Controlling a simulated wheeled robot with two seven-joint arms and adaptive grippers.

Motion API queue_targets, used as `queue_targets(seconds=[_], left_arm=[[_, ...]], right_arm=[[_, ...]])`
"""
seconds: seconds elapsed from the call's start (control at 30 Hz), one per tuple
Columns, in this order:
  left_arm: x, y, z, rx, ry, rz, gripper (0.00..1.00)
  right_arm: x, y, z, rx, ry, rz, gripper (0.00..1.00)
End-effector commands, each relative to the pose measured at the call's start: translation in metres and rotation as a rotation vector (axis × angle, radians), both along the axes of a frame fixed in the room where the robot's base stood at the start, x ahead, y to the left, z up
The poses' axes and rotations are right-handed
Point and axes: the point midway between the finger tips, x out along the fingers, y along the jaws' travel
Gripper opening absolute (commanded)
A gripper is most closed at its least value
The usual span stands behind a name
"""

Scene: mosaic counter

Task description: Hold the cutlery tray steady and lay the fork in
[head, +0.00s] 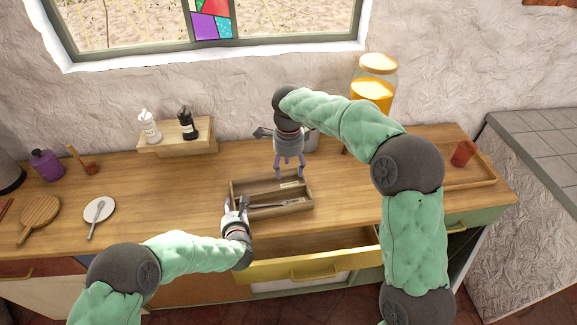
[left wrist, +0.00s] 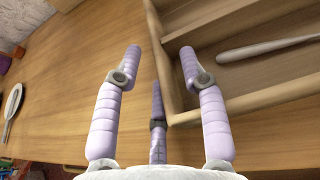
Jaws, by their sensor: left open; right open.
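The wooden cutlery tray (head: 311,198) stands on the counter above the open yellow drawer. A slim grey utensil (head: 262,204) lies in its front compartment; its rounded handle end (left wrist: 268,46) shows in the left wrist view, but its far end is not clear enough to name. My left gripper (head: 236,205) is open at the tray's left end. In the left wrist view its fingers (left wrist: 160,57) straddle the tray's wall (left wrist: 172,95), apparently without closing on it. My right gripper (head: 290,174) is open and empty, pointing down over the tray's back side.
The yellow drawer (head: 310,268) is pulled out below. A white spoon rest (head: 101,207), a round wooden board (head: 40,213) and a purple bottle (head: 46,164) stand left. A tray with a red cup (head: 463,153) stands right. A jar (head: 373,85) is behind my right arm.

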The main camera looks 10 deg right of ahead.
Motion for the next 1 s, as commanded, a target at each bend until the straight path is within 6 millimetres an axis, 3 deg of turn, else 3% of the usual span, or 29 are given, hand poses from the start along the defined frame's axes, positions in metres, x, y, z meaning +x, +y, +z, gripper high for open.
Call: queue_targets(seconds=[0.63, 1.0], left_arm=[[-0.087, -0.011, 0.037, -0.001, -0.001, -0.003, 0.41], [-0.105, -0.012, 0.044, 0.0, 0.0, 0.0, 0.41]], right_arm=[[0.0, 0.0, 0.0, 0.0, 0.0, 0.0, 0.59], [0.0, 0.0, 0.0, 0.0, 0.0, 0.0, 0.59]])
